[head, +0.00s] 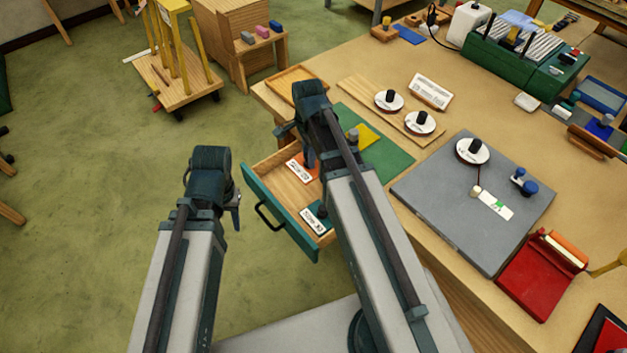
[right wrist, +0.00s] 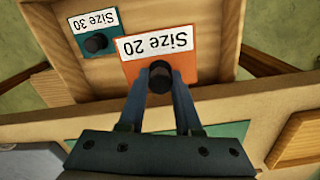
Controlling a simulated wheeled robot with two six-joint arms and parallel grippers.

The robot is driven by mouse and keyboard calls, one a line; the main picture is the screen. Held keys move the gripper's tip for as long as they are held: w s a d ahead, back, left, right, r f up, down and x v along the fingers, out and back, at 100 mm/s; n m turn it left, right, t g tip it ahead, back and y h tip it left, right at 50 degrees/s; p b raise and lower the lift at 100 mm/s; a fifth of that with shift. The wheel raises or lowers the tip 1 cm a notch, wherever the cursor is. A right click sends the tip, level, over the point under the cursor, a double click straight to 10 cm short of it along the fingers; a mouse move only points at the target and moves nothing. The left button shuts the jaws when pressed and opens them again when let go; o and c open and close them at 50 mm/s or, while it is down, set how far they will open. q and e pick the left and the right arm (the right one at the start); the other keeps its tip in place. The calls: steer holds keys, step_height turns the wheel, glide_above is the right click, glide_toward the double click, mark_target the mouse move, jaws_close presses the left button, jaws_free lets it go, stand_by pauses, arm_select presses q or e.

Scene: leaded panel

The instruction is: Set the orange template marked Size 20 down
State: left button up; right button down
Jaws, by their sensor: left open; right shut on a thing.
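The orange template (right wrist: 205,68), with a white label reading Size 20, is over or in the open drawer (head: 288,188). My right gripper (right wrist: 160,78) is shut on its black knob. In the head view the template (head: 313,172) is partly hidden by my right arm and gripper (head: 309,160). I cannot tell whether it touches the drawer floor. A teal template marked Size 30 (right wrist: 92,28) lies in the same drawer, beside it. It also shows in the head view, at the drawer's front (head: 322,211). My left gripper (head: 236,212) is open and empty, left of the drawer.
The drawer's green front with a black handle (head: 262,213) juts out from the table (head: 455,130). A green mat (head: 388,150) with a yellow piece lies behind it. A grey board (head: 430,190) and a red tray (head: 535,285) are to the right.

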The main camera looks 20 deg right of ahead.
mark_target(309, 176)
steer(key=shift+f+b, duration=4.25)
steer(key=shift+f, duration=0.45)
steer(key=shift+f, duration=0.15)
steer(key=c, duration=0.6)
jaws_free()
step_height(309, 176, up, 12)
steer(key=p, duration=1.2)
steer(key=shift+r, duration=0.25)
steer(key=s+a+n+h, duration=0.1)
steer(key=s+a+n, duration=1.2)
steer(key=n, duration=0.7)
steer(key=shift+s+a+n, duration=0.15)
steer(key=shift+a+n, duration=0.25)
